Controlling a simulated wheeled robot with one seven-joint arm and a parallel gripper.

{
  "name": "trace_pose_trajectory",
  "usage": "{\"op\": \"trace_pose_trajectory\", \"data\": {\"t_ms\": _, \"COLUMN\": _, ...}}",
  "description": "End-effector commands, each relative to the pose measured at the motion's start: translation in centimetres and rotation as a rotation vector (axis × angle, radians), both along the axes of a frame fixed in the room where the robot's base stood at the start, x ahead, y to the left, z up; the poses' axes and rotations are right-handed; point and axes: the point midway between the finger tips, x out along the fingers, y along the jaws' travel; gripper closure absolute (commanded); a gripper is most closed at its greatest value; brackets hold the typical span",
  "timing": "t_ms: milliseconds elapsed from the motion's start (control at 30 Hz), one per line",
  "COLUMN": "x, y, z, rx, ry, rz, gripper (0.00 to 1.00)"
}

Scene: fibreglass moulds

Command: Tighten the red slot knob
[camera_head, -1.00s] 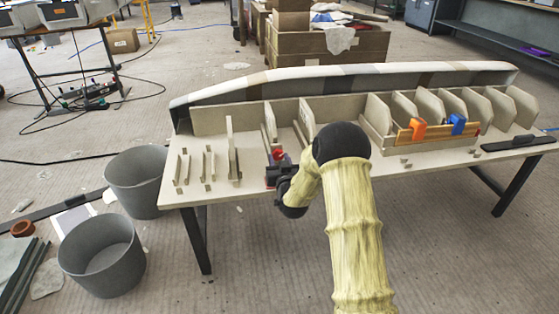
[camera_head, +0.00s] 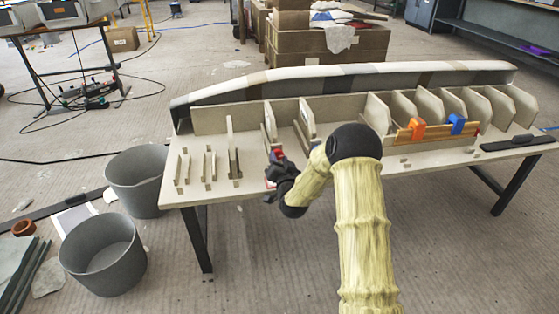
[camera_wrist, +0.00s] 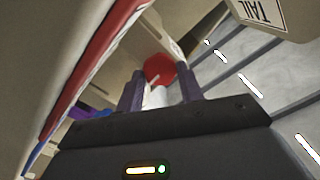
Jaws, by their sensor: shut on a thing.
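The red slot knob (camera_wrist: 160,68) shows in the wrist view as a round red knob between the two purple-grey fingertips of my gripper (camera_wrist: 160,92). The fingers are shut on its sides. In the head view my gripper (camera_head: 277,164) is at the front edge of the workbench, by the upright slotted boards left of the middle. The knob is mostly hidden there by my gripper and arm. The foot of the knob and what it is fixed to are hard to make out.
The long bench (camera_head: 220,192) carries upright ribs (camera_head: 375,112) and a curved mould behind. Two grey buckets (camera_head: 100,255) stand on the floor at left. In the wrist view a "TAIL" label (camera_wrist: 264,12) is close at top right.

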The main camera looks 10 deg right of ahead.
Motion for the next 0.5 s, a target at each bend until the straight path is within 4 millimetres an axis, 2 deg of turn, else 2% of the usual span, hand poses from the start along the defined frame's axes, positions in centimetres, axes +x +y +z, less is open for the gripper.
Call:
{"op": "trace_pose_trajectory", "data": {"t_ms": 200, "x": 0.0, "y": -0.11, "z": 0.0, "rx": -0.001, "ry": 0.0, "rz": -0.001, "gripper": 0.86}}
{"op": "trace_pose_trajectory", "data": {"t_ms": 233, "x": 0.0, "y": -0.11, "z": 0.0, "rx": -0.002, "ry": 0.0, "rz": -0.001, "gripper": 0.59}}
{"op": "trace_pose_trajectory", "data": {"t_ms": 300, "x": 0.0, "y": -0.1, "z": -0.01, "rx": -0.002, "ry": 0.0, "rz": -0.001, "gripper": 0.45}}
{"op": "trace_pose_trajectory", "data": {"t_ms": 333, "x": 0.0, "y": -0.1, "z": -0.01, "rx": -0.002, "ry": 0.0, "rz": -0.001, "gripper": 0.41}}
{"op": "trace_pose_trajectory", "data": {"t_ms": 500, "x": 0.0, "y": -0.06, "z": 0.0, "rx": -0.002, "ry": 0.0, "rz": -0.001, "gripper": 0.41}}
